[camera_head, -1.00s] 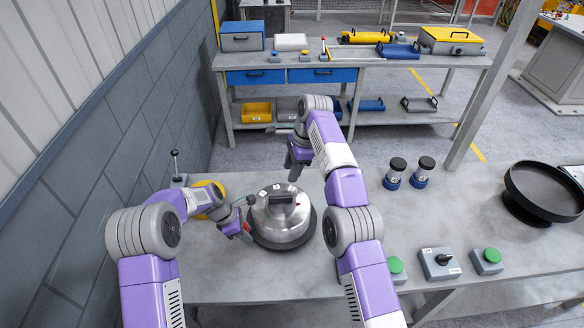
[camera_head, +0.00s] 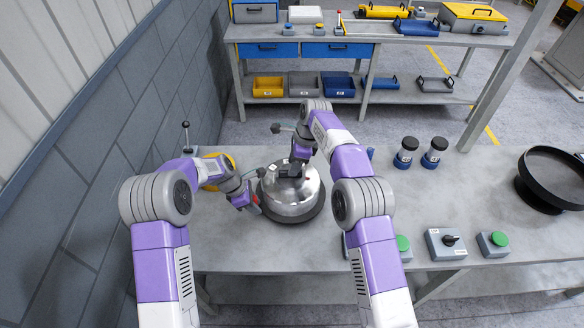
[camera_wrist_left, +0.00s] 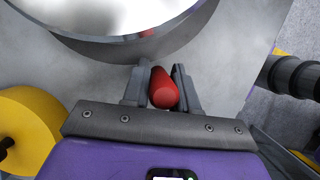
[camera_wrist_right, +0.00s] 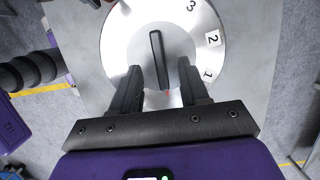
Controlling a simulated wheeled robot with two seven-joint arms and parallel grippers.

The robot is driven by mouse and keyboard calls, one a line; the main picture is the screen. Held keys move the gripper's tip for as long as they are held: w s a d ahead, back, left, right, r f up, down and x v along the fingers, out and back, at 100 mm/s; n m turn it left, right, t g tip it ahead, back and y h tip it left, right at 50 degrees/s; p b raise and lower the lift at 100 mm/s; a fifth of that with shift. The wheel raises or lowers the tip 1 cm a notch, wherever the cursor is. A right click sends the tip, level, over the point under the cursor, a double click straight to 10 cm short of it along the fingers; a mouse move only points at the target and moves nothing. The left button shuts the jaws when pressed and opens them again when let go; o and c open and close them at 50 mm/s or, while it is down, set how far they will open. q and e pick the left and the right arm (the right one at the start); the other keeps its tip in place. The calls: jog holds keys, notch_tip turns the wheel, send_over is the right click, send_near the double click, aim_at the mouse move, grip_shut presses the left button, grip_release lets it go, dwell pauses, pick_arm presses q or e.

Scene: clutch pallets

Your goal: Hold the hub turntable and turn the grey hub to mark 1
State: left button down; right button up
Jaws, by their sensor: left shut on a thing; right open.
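The silver-grey hub (camera_head: 292,196) is a round dome on a dark turntable base (camera_head: 318,212). On top it has a black bar handle (camera_wrist_right: 158,60) and white labels 3, 2 and 1 (camera_wrist_right: 208,73) along its right side in the right wrist view. My left gripper (camera_wrist_left: 161,85) is shut on a red grip (camera_wrist_left: 163,90) beside the hub. It also shows in the head view (camera_head: 254,205). My right gripper (camera_wrist_right: 160,85) is open over the hub, its fingers on either side of the bar, with gaps visible. In the head view it (camera_head: 297,168) partly hides the hub's top.
A yellow round part (camera_head: 217,172) and a lever (camera_head: 187,136) stand by the wall at left. Two dark-capped jars (camera_head: 406,152), a black round pan (camera_head: 553,178), a knob box (camera_head: 446,242) and green buttons (camera_head: 494,243) are at right. The middle-right tabletop is clear.

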jog(key=shift+x, duration=1.3)
jog(key=shift+c, duration=0.3)
grip_shut()
jog(key=shift+o, duration=0.3)
grip_release()
jog(key=shift+r, duration=0.1)
